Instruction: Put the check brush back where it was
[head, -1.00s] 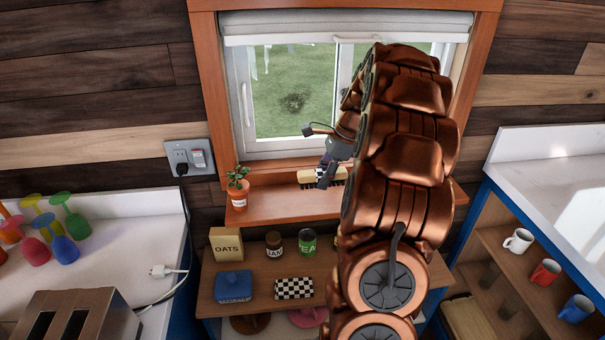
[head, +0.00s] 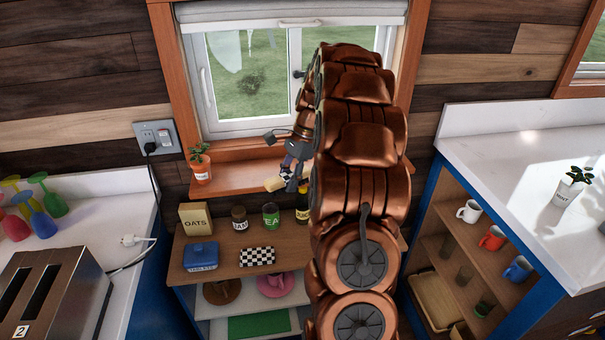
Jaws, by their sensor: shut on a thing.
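The check brush (head: 274,184) shows only as a pale end sticking out left of my gripper; the rest is hidden by the gripper and arm. My gripper (head: 291,183) is shut on it. In the picture they overlap the front edge of the wooden window sill (head: 235,178). I cannot tell whether the brush touches the sill or is held in front of it. My copper-coloured arm covers the right part of the sill.
A potted herb (head: 200,168) stands on the sill's left end. The shelf below holds an oats box (head: 195,219), several jars, a blue butter dish (head: 201,256) and a black-and-white checked item (head: 257,256). A toaster (head: 55,295) is at lower left; mugs (head: 491,238) stand in the right shelf.

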